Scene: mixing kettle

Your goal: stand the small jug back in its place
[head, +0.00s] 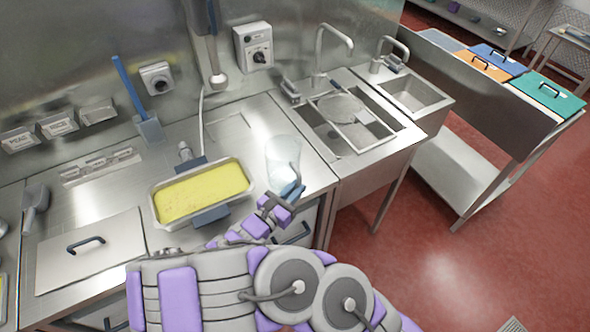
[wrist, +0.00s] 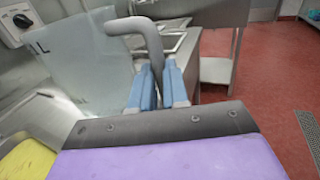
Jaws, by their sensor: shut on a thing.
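A clear, see-through jug (head: 283,158) with a grey handle is at the right end of the steel worktop, right of a steel pan. My gripper (head: 291,189) is at the jug's handle. In the wrist view, the blue fingers of my gripper (wrist: 158,88) are shut on the lower end of the grey handle, and the clear jug (wrist: 88,62) appears large at left, with a letter L on its wall. The jug looks roughly upright. I cannot tell whether its base touches the worktop. A bare place marked for the jug is not clearly visible.
A steel pan (head: 244,204) of yellow contents with blue handles sits left of the jug. Sinks with a tap (head: 338,45) lie to the right. A blue-handled tool (head: 130,85) stands at the wall. The worktop behind the jug (head: 257,112) has free room.

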